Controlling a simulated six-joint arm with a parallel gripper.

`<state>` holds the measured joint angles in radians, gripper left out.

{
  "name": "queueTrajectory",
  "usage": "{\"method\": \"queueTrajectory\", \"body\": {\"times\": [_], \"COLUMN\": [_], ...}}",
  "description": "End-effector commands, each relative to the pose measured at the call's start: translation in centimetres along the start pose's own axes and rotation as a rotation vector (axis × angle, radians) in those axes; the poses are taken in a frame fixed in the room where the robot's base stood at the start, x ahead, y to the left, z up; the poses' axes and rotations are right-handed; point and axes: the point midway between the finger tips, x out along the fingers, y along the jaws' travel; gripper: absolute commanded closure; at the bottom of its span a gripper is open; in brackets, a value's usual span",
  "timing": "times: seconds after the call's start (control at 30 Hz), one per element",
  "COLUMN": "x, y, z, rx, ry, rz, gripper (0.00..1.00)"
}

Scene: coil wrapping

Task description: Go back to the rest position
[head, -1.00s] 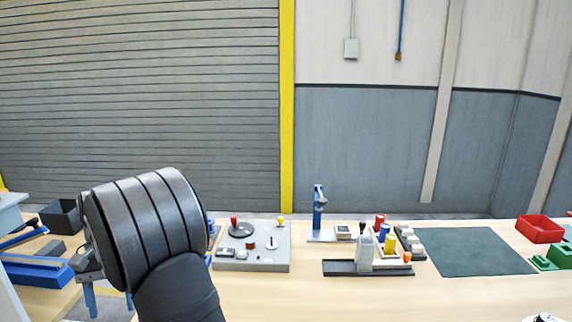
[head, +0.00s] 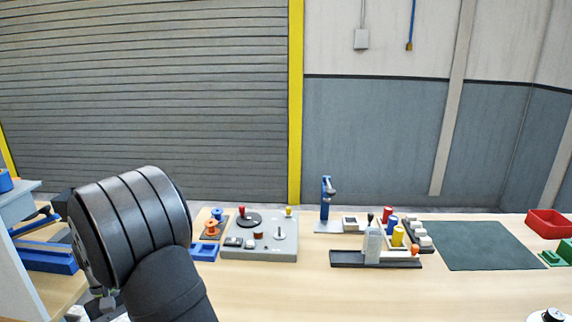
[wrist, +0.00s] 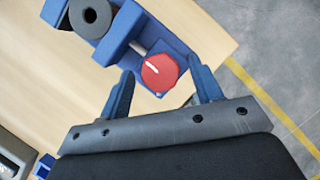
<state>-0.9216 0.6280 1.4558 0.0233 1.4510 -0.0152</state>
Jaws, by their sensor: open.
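My gripper (wrist: 163,88) is open, with its two blue fingers apart in the wrist view. Between and beyond the fingertips is a red round knob (wrist: 160,72) with a white mark, on a blue fixture (wrist: 118,35) that also carries a dark grey ring (wrist: 90,17). I cannot tell how far the knob is below the fingers. Nothing is seen held. In the head view my dark arm stands at the left and hides most of the gripper.
Further right are a blue stand (head: 325,205), coloured cylinders (head: 398,236), a dark green mat (head: 480,246) and a red bin (head: 548,224). The front middle of the table is bare.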

Motion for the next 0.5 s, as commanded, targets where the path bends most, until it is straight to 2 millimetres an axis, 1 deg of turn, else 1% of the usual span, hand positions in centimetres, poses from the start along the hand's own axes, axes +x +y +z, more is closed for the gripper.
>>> {"method": "queueTrajectory", "body": {"times": [0.5], "x": [-0.02], "y": [-0.49], "z": [0.10], "rx": [-0.528], "ry": [-0.014], "rz": [0.220], "gripper": [0.41]}}
